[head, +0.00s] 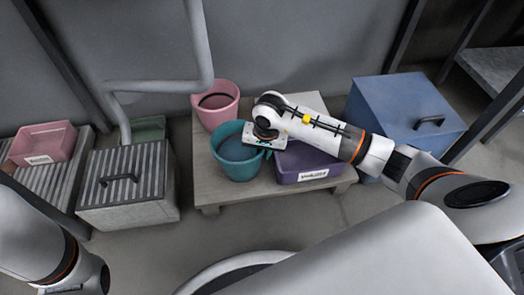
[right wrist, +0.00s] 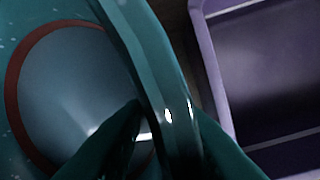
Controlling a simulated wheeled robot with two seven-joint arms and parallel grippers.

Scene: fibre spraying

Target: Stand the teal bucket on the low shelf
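The teal bucket (head: 237,165) is upright over the front of the low shelf (head: 218,190), a pale wooden platform. Its base appears to rest on the boards, though I cannot be sure of contact. My right gripper (head: 268,143) is at the bucket's right rim. In the right wrist view the teal rim (right wrist: 150,70) runs between my two fingers (right wrist: 168,135), which close against it from both sides. The bucket's inside shows a bluish floor with a reddish ring. My left arm shows at the lower left, but its gripper is out of the picture.
A purple bin (head: 307,170) stands right of the bucket, a narrow gap away. A pink bucket (head: 216,107) stands behind. A blue box (head: 400,105) is at the right. A grey lidded box (head: 128,185) and pink tub (head: 43,144) are at the left.

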